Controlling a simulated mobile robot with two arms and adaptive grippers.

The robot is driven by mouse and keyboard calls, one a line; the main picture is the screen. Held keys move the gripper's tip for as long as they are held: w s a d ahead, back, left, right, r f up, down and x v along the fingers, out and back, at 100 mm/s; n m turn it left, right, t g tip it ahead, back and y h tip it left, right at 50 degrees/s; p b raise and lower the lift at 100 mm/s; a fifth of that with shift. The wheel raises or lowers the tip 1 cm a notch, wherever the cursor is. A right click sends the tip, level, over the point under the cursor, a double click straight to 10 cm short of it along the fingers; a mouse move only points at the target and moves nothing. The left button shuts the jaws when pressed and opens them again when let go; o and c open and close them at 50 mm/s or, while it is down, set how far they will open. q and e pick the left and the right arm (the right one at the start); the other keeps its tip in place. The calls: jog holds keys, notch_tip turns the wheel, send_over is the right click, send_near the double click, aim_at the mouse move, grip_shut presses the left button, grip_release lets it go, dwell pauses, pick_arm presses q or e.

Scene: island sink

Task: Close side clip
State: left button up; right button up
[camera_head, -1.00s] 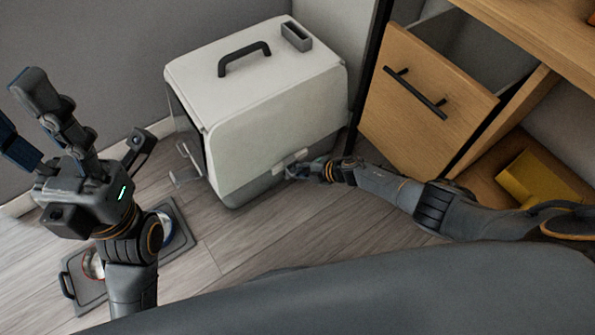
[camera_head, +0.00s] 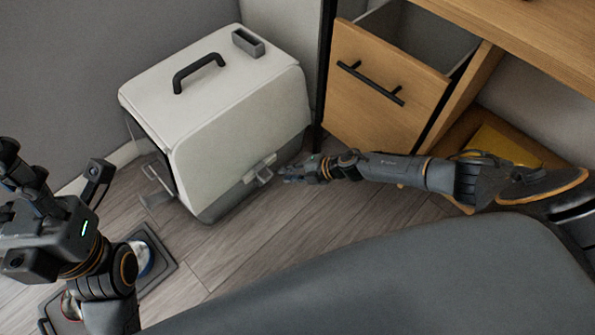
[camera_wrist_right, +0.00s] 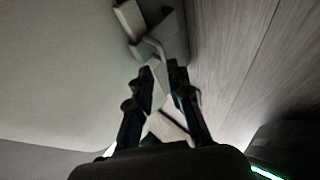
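The pet carrier (camera_head: 215,105), with a white top and grey base, stands on the floor. Its side clip (camera_head: 262,170) sits low on the long side facing me and sticks outward; it also shows at the top of the right wrist view (camera_wrist_right: 150,35). My right gripper (camera_head: 286,174) is just right of the clip. In the right wrist view, the fingertips (camera_wrist_right: 162,70) are apart, with the clip's bent outer end close to them; contact is unclear. My left gripper (camera_head: 58,165) is open and empty at the left, away from the carrier.
A wooden cabinet with an open drawer (camera_head: 385,85) stands right of the carrier, with a yellow object (camera_head: 500,145) on its lower shelf. A wire door (camera_head: 155,185) hangs open at the carrier's left end. A dark tray with bowls (camera_head: 165,265) lies on the floor.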

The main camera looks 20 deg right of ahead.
jog(key=shift+v, duration=1.6)
jog(key=shift+a, duration=0.1)
